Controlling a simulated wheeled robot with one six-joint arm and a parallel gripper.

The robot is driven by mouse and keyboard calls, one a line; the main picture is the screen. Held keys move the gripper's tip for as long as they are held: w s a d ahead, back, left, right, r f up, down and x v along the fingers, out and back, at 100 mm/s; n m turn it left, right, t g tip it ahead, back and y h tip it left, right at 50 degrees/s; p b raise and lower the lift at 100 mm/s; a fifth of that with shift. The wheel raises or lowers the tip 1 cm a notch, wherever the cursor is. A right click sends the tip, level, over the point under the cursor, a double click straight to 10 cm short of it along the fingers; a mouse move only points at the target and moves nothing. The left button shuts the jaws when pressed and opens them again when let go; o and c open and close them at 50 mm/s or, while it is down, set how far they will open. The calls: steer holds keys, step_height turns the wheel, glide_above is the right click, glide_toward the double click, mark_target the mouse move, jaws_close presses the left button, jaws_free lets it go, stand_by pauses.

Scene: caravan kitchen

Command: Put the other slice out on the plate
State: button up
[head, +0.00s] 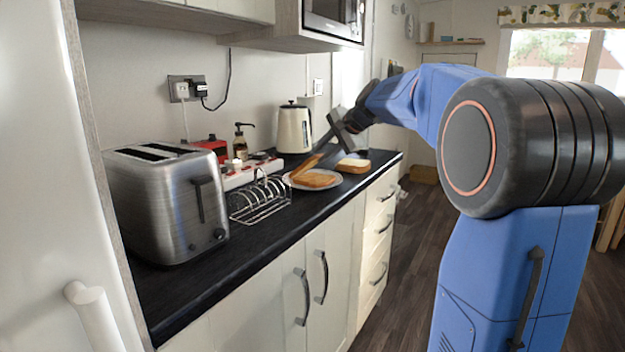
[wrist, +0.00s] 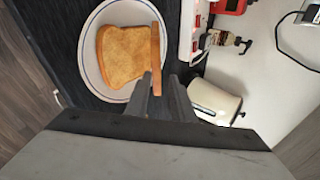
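The plate (head: 291,184) is white with a dark rim line and sits on the black worktop; it also shows in the wrist view (wrist: 88,72). A toasted slice (head: 316,179) lies flat on it, seen from above in the wrist view (wrist: 124,62). My gripper (head: 325,147) is over the plate, its fingers (wrist: 160,84) closed about a second toasted slice (head: 305,166). That slice is tilted in the head view and edge-on in the wrist view (wrist: 155,45), over the flat slice's edge. Whether they touch is unclear.
A paler bread slice (head: 353,165) lies on the worktop beyond the plate. A wire toast rack (head: 260,201) and steel toaster (head: 165,205) stand nearer on the left. A cream kettle (head: 293,130), a soap bottle (head: 240,142) and red-and-white items (head: 240,176) line the wall.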

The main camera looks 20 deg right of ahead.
steer(key=v, duration=0.8)
stand_by(0.4)
step_height(320, 180, up, 8)
steer(key=s, duration=0.2)
steer(key=shift+d, duration=0.35)
steer(key=shift+s+f, duration=0.1)
steer(key=shift+s, duration=0.05)
